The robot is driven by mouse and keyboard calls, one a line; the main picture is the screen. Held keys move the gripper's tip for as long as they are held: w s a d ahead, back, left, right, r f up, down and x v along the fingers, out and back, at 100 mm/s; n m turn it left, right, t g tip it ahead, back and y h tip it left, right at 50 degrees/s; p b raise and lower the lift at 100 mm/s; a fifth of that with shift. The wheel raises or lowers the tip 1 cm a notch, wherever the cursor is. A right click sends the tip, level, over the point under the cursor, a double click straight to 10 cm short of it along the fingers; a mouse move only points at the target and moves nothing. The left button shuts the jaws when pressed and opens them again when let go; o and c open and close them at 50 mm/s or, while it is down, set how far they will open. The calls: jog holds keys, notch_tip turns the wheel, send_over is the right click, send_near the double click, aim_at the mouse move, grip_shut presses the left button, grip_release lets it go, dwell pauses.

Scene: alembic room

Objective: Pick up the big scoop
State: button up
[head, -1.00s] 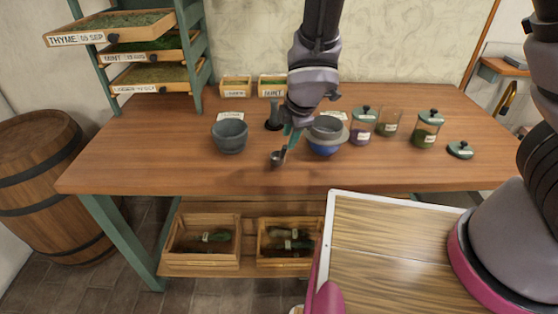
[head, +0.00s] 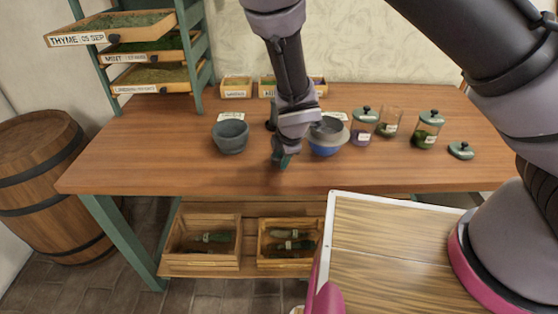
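The big scoop cannot be made out now; my gripper and wrist cover the spot where a small dark scoop-like thing showed earlier. I cannot tell whether the fingers are open or shut, or whether they hold anything.
Lidded jars (head: 426,129) and a loose lid (head: 461,150) stand on the right of the table. Small labelled boxes (head: 236,87) line the back. A drawer rack (head: 198,60) is at the left. The table's front left is clear.

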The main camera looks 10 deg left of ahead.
jog(key=shift+w+a+f, duration=0.1)
jog(key=shift+w+f, duration=0.05)
jog(key=shift+f, duration=0.2)
grip_shut()
dwell(1.2)
